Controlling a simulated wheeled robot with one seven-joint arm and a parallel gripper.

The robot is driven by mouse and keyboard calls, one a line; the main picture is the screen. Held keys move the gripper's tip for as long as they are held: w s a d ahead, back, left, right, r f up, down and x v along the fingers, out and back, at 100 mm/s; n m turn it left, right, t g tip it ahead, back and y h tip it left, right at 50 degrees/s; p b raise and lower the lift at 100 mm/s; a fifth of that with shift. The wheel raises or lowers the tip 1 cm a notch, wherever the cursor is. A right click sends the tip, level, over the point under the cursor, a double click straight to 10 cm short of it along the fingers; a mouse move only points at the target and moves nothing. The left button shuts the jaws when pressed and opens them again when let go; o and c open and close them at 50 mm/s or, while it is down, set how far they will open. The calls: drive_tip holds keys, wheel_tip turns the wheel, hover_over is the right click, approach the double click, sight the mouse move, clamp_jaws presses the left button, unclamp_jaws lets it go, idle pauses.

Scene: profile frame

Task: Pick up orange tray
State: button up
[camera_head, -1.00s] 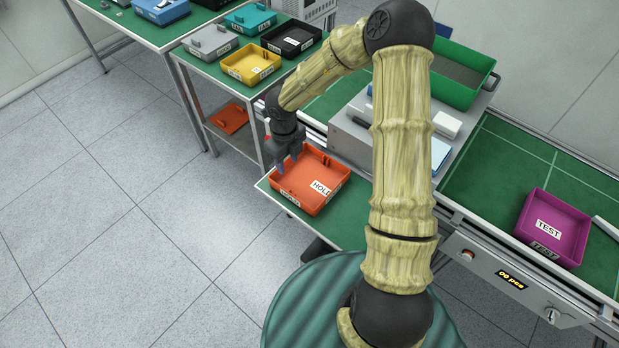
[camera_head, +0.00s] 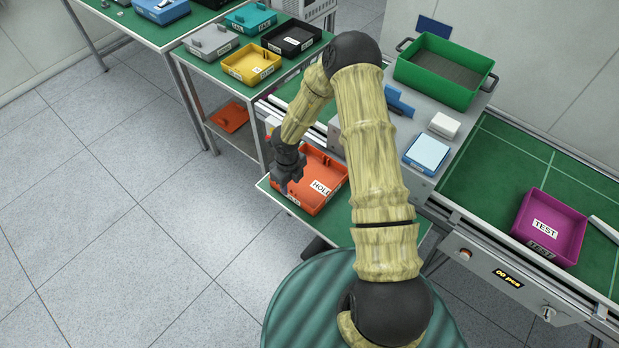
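The orange tray (camera_head: 331,170) with a white HOLD label lies on a low green-topped shelf below the conveyor. My gripper (camera_head: 287,187) points down at the tray's left wall, with its fingertips at about rim height. The gripper and wrist cover part of the left wall and corner. The fingers are small and dark here, so I cannot tell whether they are open or shut, or whether they touch the wall. The tray rests flat on the shelf.
A side table holds yellow (camera_head: 251,64), black (camera_head: 291,38), grey (camera_head: 211,41) and teal (camera_head: 250,17) trays. A green bin (camera_head: 444,72) stands behind my arm. A purple TEST tray (camera_head: 551,228) sits on the conveyor at right. An orange piece (camera_head: 229,116) lies on a lower shelf.

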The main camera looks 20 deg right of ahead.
sight(292, 193)
drive_tip(key=shift+f, duration=0.4)
drive_tip(key=shift+s+d+f+p, duration=0.1)
drive_tip(key=shift+f+p, duration=1.1)
drive_tip(key=shift+f, duration=1.4)
drive_tip(key=shift+c, duration=0.4)
clamp_jaws()
